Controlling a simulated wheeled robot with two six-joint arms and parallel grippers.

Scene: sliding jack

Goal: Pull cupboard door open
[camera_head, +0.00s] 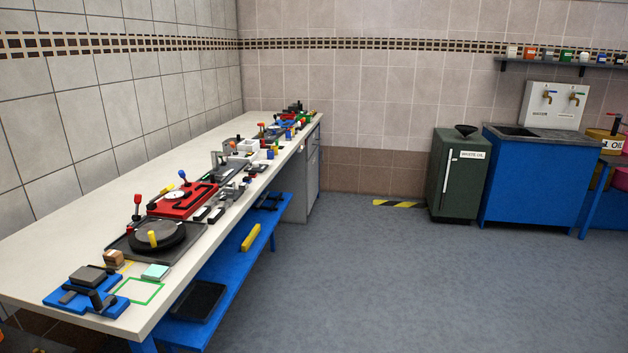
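A grey cupboard (299,192) stands under the far end of the long workbench. Its front faces right and is seen at a steep angle, with what looks like a drawer above a door (313,183). The door appears shut; its handle is too small to make out clearly. A dark green cabinet (461,190) labelled "WASTE OIL", with a long white upright handle (447,172), stands by the back wall; its front also looks shut. I cannot tell from the picture alone which one the task means. Neither of my grippers is in view.
The workbench (60,234) along the left wall carries many tools and fixtures. A blue lower shelf (228,291) holds a black tray and a yellow bar. A blue sink unit (531,181) stands right of the green cabinet.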

